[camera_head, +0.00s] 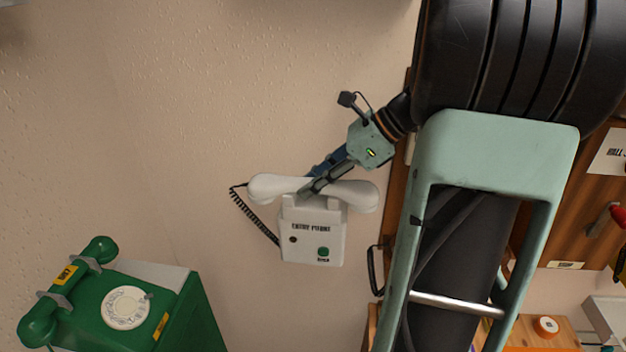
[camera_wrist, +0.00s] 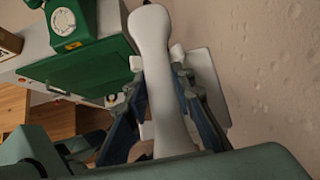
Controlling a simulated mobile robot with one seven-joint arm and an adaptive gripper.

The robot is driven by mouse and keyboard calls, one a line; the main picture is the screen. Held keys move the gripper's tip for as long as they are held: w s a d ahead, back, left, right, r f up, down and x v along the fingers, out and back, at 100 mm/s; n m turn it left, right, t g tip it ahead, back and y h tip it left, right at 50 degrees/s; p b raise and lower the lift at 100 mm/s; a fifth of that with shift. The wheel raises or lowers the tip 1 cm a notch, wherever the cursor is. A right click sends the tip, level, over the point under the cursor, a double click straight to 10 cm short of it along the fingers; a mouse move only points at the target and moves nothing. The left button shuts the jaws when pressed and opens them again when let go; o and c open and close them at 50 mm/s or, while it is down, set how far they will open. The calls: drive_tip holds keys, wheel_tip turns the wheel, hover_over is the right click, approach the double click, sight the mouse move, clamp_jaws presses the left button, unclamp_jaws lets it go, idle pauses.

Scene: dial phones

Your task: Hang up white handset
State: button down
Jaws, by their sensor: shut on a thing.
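The white handset (camera_head: 268,188) lies across the top of the white entry phone box (camera_head: 312,248) on the wall in the head view. Its dark coiled cord (camera_head: 254,219) runs from the handset's left end to the box's lower left. My gripper (camera_head: 312,190) is shut on the handset's middle, from the upper right. In the wrist view the handset (camera_wrist: 152,70) runs between the two fingers (camera_wrist: 160,95), with the box (camera_wrist: 208,85) behind it. Whether the handset rests fully in its cradle is hard to tell, as my fingers cover part of it.
A green dial phone (camera_head: 125,305) stands at the lower left, with its own green handset (camera_head: 65,290). It also shows in the wrist view (camera_wrist: 70,22). A wooden panel with a paper sign (camera_head: 608,155) is at the right, behind my arm. The wall left of the box is bare.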

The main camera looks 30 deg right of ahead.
drive_tip(key=c, duration=1.6)
unclamp_jaws()
drive_tip(key=shift+f, duration=0.1)
wheel_tip(320, 180, up, 10)
drive_tip(key=shift+r, duration=0.1)
